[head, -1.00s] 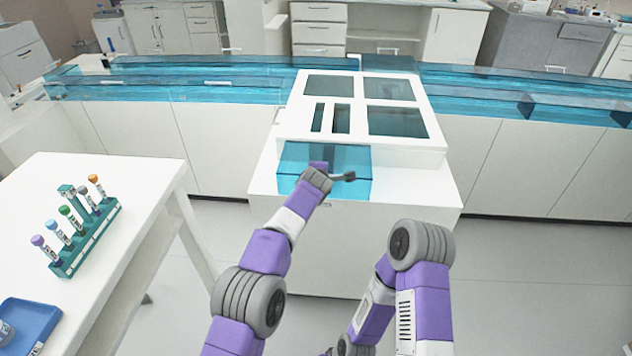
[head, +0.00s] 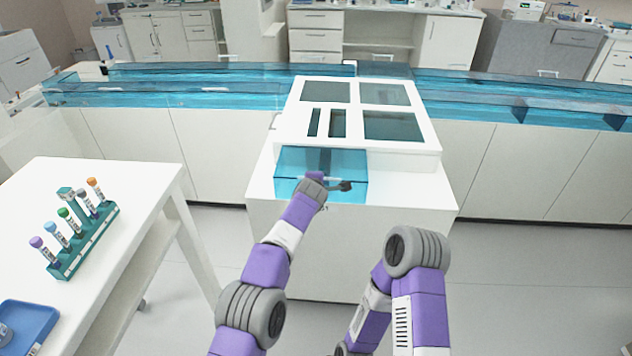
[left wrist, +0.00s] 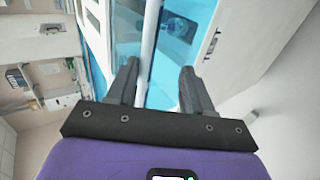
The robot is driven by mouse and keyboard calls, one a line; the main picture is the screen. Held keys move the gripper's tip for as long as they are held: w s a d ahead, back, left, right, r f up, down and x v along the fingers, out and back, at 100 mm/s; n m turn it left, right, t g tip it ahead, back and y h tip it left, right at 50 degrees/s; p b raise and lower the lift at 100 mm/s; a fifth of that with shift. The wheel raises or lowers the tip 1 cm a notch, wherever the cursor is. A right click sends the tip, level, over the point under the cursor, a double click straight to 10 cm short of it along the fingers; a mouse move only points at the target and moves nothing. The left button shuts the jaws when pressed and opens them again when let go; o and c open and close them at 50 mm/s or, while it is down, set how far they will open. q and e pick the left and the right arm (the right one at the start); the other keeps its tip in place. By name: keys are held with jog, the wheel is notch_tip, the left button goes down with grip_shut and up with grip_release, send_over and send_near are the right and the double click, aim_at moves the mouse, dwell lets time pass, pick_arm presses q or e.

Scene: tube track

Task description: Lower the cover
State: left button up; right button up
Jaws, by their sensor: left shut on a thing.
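The see-through blue cover (head: 293,170) is at the front of the white machine (head: 428,135), below its windowed top. My left gripper (head: 344,187) is at the cover's front, with its dark fingers pointing right in the head view. In the left wrist view, the left gripper (left wrist: 160,75) has its fingers on either side of a white bar (left wrist: 150,45), with blue clear panels behind it. It is shut on this bar, which looks like the cover's handle. The exact contact is hard to see. My right arm shows at lower right in the head view, but its gripper is not visible.
Blue clear track channels (head: 180,93) run left and right of the machine above white cabinets. A white table (head: 140,190) at left holds a teal rack (head: 85,243) with several capped tubes and a blue tray (head: 30,325). The floor at right is clear.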

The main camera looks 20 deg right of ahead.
pick_arm(q)
jog(key=shift+s+f, duration=0.2)
jog(key=shift+f, duration=0.35)
jog(key=b+v, duration=0.1)
jog(key=v, duration=0.7)
jog(key=shift+w+r+b, duration=0.35)
jog(key=shift+r, duration=0.05)
